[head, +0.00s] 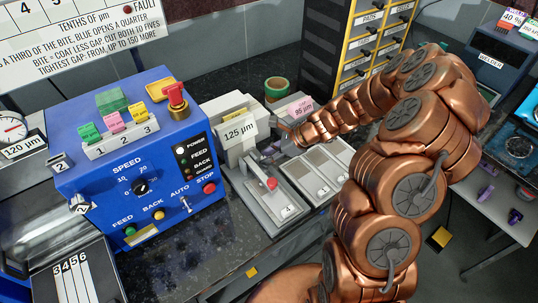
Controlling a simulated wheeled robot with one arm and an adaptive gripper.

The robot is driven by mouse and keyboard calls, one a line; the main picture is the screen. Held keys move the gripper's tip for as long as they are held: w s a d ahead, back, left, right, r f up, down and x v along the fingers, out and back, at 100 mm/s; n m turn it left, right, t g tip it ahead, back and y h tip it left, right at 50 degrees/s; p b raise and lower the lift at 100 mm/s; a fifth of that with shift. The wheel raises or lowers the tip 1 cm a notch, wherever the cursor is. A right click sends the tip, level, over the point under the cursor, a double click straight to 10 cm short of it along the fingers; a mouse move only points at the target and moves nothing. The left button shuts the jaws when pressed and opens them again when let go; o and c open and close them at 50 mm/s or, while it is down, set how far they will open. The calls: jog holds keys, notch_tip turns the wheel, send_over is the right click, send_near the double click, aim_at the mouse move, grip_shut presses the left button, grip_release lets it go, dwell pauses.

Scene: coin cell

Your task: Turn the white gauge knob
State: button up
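A round white dial gauge (12,128) with a red needle is cut by the left edge, above a "120 µm" label. I cannot make out a white knob on it. White blocks stand right of the blue machine, one labelled "125 µm" (238,132) and one with a pink "85 µm" label (301,108). My copper arm reaches in from the right. My gripper (284,133) is small in view, just right of the "125 µm" block, far from the dial gauge. Its fingers are too small to tell whether they are open, or whether they touch the block.
The blue machine (75,183) has a speed dial, buttons, coloured clips and a red knob on top. Grey trays (318,172) lie below my gripper. A green tape roll (277,87) and a drawer cabinet (362,50) stand behind.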

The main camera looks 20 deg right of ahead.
jog(key=v, duration=1.2)
jog(key=s+a+r+n+g+h, duration=0.1)
jog(key=s+a+r+n+g, duration=0.15)
jog(key=s+a+n, duration=0.35)
jog(key=s+a+r+n+g+h, duration=0.1)
jog(key=s+a+r+n+g, duration=0.1)
jog(key=s+a+r+n, duration=0.35)
jog(key=s+d+n+h, duration=0.1)
jog(key=s+n+h, duration=0.2)
jog(key=s, duration=0.6)
jog(key=s+d+r+n+h, duration=0.1)
jog(key=s+d+n+h, duration=0.1)
jog(key=s+n, duration=0.6)
jog(key=shift+s+d+g+h, duration=0.3)
jog(key=shift+s+g+h, duration=0.25)
jog(key=shift+s, duration=0.6)
jog(key=shift+r, duration=0.15)
dwell(0.4)
